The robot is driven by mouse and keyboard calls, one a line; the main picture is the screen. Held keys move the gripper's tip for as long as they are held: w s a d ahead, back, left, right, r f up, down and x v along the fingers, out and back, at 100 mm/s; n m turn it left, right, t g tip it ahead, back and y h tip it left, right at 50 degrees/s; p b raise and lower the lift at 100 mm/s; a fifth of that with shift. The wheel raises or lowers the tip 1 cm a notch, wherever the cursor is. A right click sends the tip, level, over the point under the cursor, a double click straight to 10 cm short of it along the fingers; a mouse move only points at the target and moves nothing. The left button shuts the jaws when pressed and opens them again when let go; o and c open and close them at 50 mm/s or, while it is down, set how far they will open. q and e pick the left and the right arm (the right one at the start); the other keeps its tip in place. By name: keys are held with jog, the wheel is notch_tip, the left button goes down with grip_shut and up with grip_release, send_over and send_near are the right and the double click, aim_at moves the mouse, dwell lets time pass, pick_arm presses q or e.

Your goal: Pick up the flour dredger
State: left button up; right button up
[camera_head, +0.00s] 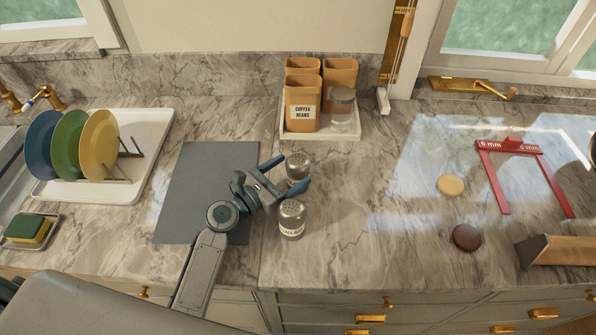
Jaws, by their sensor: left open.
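Two glass shakers with perforated metal lids stand upright on the marble counter near the middle. The far shaker (298,166) is partly hidden by my gripper. The near shaker (291,222) carries a pale label with lettering too small to read surely. I cannot tell for certain which one is the flour dredger. My left gripper (289,175) is open, with its blue-tipped fingers on either side of the far shaker's near side. I cannot tell whether they touch it. The near shaker stands just in front of the fingers. My right gripper is not in view.
A grey mat (207,172) lies under my left arm. A tray (354,133) with canisters and a jar stands behind. A dish rack (157,128) with plates is at left. A red frame (494,181), two round items and a wooden-metal piece (555,251) lie at right.

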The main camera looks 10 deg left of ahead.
aim_at(303, 162)
pick_arm(q)
jog(key=p+x, duration=0.1)
jog(key=x, duration=0.4)
jog(key=shift+r, duration=0.15)
jog(key=shift+w+d, duration=0.1)
jog(key=shift+d, duration=0.05)
jog(key=c, duration=1.1)
jog(key=shift+c, duration=0.2)
